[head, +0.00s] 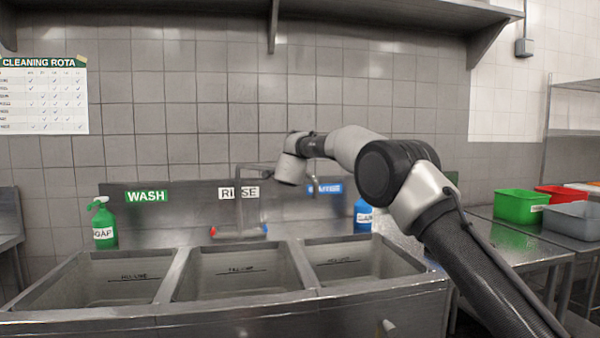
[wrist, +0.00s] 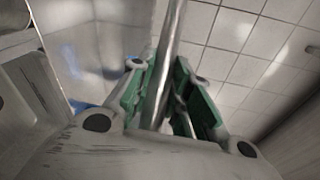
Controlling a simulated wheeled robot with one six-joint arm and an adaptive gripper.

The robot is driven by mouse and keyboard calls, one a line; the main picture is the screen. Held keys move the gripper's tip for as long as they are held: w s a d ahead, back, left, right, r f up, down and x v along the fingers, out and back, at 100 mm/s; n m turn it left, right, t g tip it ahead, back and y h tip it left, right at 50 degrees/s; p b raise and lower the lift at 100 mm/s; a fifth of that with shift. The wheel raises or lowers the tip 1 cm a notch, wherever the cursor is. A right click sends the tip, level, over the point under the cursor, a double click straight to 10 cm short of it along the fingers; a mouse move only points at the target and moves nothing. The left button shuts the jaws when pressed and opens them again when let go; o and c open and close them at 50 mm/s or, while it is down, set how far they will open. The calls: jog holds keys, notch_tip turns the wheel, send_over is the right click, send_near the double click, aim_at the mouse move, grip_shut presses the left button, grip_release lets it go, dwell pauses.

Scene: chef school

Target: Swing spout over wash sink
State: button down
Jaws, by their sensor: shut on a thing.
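The tap's spout is a thin metal pipe (head: 239,195). It rises from a base (head: 238,231) with red and blue ends behind the middle basin, then bends right at the top. Its far end (head: 313,187) hangs in front of the blue sign, toward the right-hand basin's side. My gripper (head: 290,170) is at the horizontal part and hides some of it. In the wrist view the pipe (wrist: 166,60) runs between the green-padded fingers of my gripper (wrist: 160,80), which is shut on it. The wash basin (head: 95,285) is at the left, below the green WASH sign (head: 146,196).
The rinse basin (head: 240,278) is in the middle and a third basin (head: 350,268) at the right. A green soap bottle (head: 104,226) stands back left, a blue bottle (head: 363,214) back right. A shelf (head: 400,12) hangs above. Colored tubs (head: 520,206) stand at far right.

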jog(key=shift+s+a+f+m+h, duration=0.15)
jog(key=shift+s+a+m+h, duration=0.75)
jog(key=shift+s+a+h, duration=0.55)
jog(key=shift+s, duration=0.15)
jog(key=c, duration=1.3)
grip_release()
jog(key=s, duration=0.4)
jog(key=s+r, duration=0.1)
jog(key=s, duration=0.7)
jog(key=shift+r, duration=0.4)
